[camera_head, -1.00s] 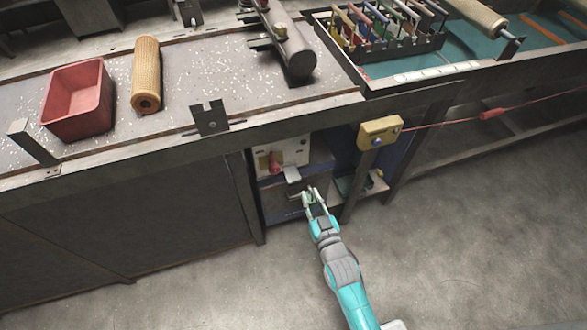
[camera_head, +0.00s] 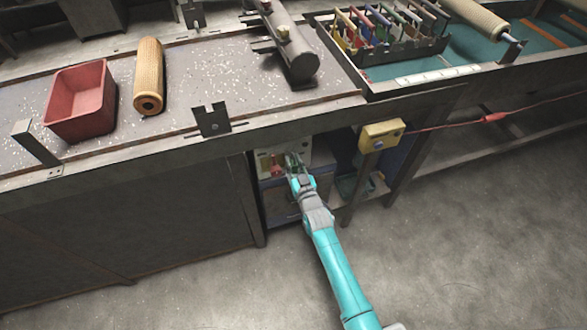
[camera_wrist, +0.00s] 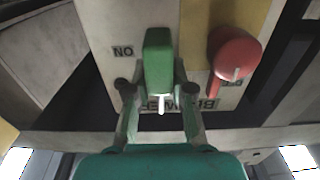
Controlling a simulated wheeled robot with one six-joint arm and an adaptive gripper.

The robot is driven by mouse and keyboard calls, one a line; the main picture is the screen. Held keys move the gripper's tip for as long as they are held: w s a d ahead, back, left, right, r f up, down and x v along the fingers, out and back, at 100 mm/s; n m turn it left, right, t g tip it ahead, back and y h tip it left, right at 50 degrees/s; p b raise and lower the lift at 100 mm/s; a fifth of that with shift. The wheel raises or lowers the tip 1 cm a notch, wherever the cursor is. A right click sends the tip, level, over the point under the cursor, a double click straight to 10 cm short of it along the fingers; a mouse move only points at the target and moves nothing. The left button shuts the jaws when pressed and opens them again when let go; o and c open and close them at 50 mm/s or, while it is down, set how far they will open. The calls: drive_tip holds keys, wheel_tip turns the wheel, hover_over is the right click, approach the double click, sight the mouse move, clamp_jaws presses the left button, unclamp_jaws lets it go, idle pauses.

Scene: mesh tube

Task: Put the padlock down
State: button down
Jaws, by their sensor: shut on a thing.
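My gripper (camera_head: 295,168) is in front of the white switch panel under the bench. In the wrist view, my gripper (camera_wrist: 158,90) has a finger on each side of a green block (camera_wrist: 158,58), which looks like the padlock's body. It is shut on this block, and a small white piece sticks out of the block's near end. The padlock's shackle is not clearly visible. The pale panel (camera_wrist: 112,28) lies behind the padlock; I cannot tell whether they touch.
A red rounded part (camera_wrist: 235,50) is on the panel beside the padlock. A yellow box (camera_head: 381,135) with a red cable is at the right. The floor in front is clear.

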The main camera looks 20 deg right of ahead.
wheel_tip(320, 180, down, 3)
drive_tip(key=shift+r, duration=0.1)
drive_tip(key=shift+w+f, duration=0.2)
drive_tip(key=shift+f, duration=0.4)
drive_tip(key=c, duration=1)
unclamp_jaws()
drive_tip(key=shift+f, duration=0.1)
drive_tip(key=s, duration=1.2)
